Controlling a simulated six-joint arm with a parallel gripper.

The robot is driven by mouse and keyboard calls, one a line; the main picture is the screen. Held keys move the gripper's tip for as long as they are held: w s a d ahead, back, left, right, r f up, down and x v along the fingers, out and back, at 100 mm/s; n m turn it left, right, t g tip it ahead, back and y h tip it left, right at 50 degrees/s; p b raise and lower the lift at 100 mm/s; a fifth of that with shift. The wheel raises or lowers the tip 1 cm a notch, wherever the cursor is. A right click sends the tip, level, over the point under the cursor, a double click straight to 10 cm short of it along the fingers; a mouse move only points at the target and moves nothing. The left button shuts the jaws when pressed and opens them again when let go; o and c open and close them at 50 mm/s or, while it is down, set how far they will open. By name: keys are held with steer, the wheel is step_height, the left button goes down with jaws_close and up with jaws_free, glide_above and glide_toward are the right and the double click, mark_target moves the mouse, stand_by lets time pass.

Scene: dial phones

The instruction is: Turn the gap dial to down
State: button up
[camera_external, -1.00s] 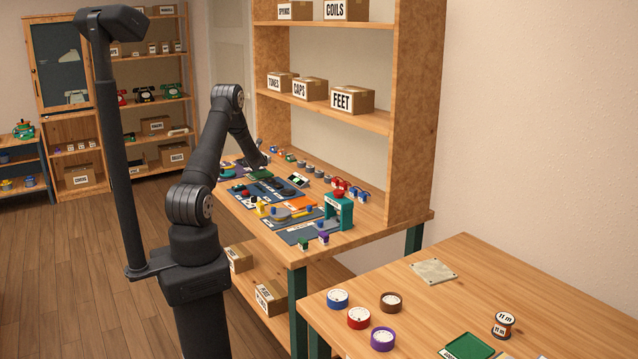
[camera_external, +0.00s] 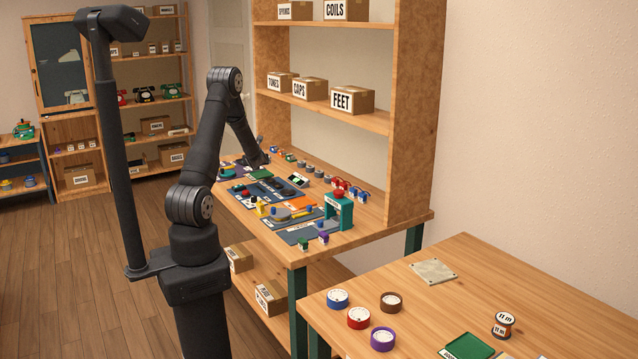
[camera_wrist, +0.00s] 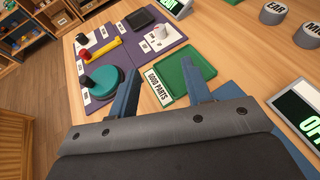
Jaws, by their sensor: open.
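My gripper (camera_wrist: 159,84) is open in the wrist view, its two blue fingers apart with nothing between them. In the external view my gripper (camera_external: 257,160) is at the far left part of the workbench, small and partly hidden. I cannot pick out a dial marked "gap" in either view. A teal round piece (camera_wrist: 107,84) with a black knob sits on a purple mat (camera_wrist: 152,60), left of the fingers; its small labels are unreadable.
A black device with a lit green display (camera_wrist: 300,112) stands at the right of the wrist view. Grey cylinders labelled "EAR" (camera_wrist: 273,12) and "MIC" (camera_wrist: 308,35) stand behind it. The shelf (camera_external: 330,108) with boxes rises behind the workbench (camera_external: 375,232).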

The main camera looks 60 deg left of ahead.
steer(key=w+a+r+m+t+h, duration=0.1)
steer(key=w+a+r+m+h, duration=0.3)
steer(key=m, duration=0.6)
steer(key=w+m+t+h, duration=0.1)
steer(key=w+m+h, duration=0.1)
steer(key=w+m, duration=0.7)
steer(key=s+a+r+m+g+h, duration=0.1)
steer(key=s+a+r+m+g, duration=0.3)
steer(key=m, duration=0.5)
steer(key=s+a+r+m+g+h, duration=0.2)
steer(key=s+m, duration=0.3)
steer(key=m, duration=0.3)
steer(key=shift+y, duration=0.3)
steer(key=x, duration=1.6)
steer(key=shift+w+f, duration=0.35)
jaws_close()
